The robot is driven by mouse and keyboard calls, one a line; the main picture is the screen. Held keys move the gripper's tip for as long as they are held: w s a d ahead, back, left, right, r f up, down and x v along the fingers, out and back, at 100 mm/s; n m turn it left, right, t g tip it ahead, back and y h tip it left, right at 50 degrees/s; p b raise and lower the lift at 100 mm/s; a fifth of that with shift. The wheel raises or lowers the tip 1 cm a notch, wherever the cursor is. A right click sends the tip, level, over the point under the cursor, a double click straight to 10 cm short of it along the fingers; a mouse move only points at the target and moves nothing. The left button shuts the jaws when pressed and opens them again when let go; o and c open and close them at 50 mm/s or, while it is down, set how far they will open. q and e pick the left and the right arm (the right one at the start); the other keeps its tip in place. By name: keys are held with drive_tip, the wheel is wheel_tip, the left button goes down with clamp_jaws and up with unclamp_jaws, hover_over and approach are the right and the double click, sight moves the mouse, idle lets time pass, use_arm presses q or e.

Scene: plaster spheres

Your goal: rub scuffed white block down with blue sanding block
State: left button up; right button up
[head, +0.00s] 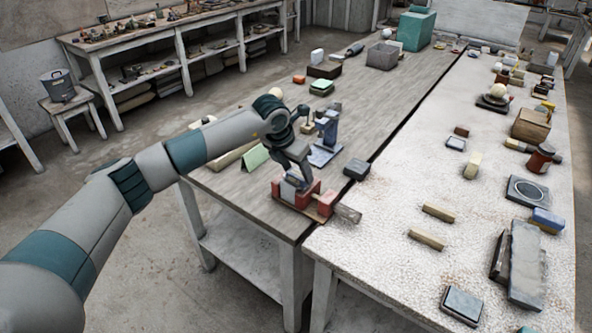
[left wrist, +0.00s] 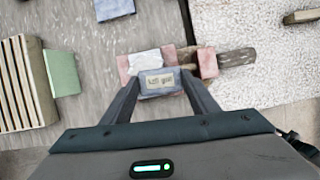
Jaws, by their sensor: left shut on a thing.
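The scuffed white block (left wrist: 145,61) sits between the pinkish-red jaws of a vise (left wrist: 207,63), partly covered by the blue block in the left wrist view. The red vise (head: 327,203) stands at the near corner of the grey wooden table in the head view. My left gripper (left wrist: 160,92) is shut on the blue sanding block (left wrist: 160,80), which bears a pale label. The gripper (head: 291,178) points down, holding the blue block over the vise at the white block's near side. I cannot tell whether the blocks touch. My right gripper is in neither view.
A dark block (head: 356,169) lies right of the vise. The speckled white table (head: 380,240) has clear room at its near left. Wooden sticks (head: 438,213) lie farther right.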

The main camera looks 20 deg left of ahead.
use_arm(q)
drive_tip(key=shift+f, duration=0.1)
drive_tip(key=shift+w+a+b, duration=0.15)
drive_tip(key=shift+a+b, duration=0.15)
drive_tip(key=shift+a, duration=0.05)
drive_tip(key=shift+w+a, duration=0.25)
drive_tip(key=shift+a, duration=0.4)
drive_tip(key=shift+b, duration=0.3)
drive_tip(key=shift+w+a+b, duration=0.2)
drive_tip(key=shift+a+b, duration=0.05)
drive_tip(key=shift+a, duration=0.25)
drive_tip(key=shift+w+a+b, duration=0.15)
drive_tip(key=shift+a+b, duration=0.05)
drive_tip(key=shift+a, duration=0.25)
drive_tip(key=shift+s+d, duration=0.2)
drive_tip(key=shift+d, duration=0.3)
drive_tip(key=shift+s+d, duration=0.2)
drive_tip(key=shift+d, duration=0.3)
drive_tip(key=shift+d, duration=0.1)
